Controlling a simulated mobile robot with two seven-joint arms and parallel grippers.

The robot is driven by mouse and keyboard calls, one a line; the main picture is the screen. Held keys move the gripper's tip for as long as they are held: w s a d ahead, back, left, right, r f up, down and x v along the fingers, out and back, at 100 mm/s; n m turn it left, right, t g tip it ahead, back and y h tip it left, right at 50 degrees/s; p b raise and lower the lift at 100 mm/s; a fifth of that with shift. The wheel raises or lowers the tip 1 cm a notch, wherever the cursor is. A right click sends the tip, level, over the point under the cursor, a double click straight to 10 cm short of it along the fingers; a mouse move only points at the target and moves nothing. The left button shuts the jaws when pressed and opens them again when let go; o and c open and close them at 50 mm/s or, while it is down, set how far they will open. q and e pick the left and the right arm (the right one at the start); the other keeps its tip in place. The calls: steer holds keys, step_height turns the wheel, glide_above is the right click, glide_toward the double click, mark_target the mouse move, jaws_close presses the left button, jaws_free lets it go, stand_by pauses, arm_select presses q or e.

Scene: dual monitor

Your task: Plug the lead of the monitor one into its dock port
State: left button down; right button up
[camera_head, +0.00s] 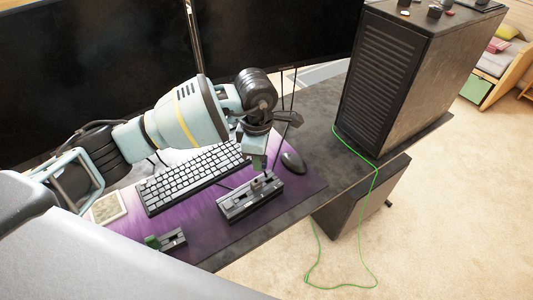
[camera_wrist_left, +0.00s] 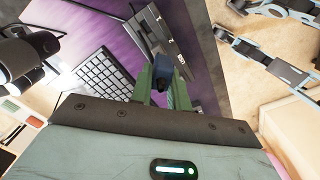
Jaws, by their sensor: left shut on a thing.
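My left gripper (camera_head: 259,163) is over the long grey-black dock (camera_head: 240,207) on the purple mat. In the left wrist view, its green fingers (camera_wrist_left: 165,84) are shut on a dark blue plug (camera_wrist_left: 162,66). The plug's far end points towards the dock (camera_wrist_left: 172,38), very close to it; I cannot tell whether it touches or sits in a port. Which lead belongs to monitor one is not clear.
A keyboard (camera_head: 192,178) lies left of the dock and a mouse (camera_head: 293,162) right of it. Dark monitors (camera_head: 90,70) stand behind. A black computer tower (camera_head: 405,85) stands right. A green cable (camera_head: 374,190) hangs from the desk to the floor.

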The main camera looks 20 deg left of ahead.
arm_select(q)
steer(key=w+n, duration=0.1)
steer(key=n, duration=0.2)
steer(key=w+d+f+n, duration=0.1)
steer(key=n, duration=0.2)
steer(key=w+f+n+p, duration=0.1)
steer(key=n, duration=0.2)
steer(key=shift+d, duration=0.2)
arm_select(e)
steer(key=shift+w+d+r+t, duration=0.2)
steer(key=shift+w+r+t, duration=0.1)
steer(key=shift+w+r, duration=0.5)
steer(key=shift+s, duration=0.1)
steer(key=shift+r, duration=0.15)
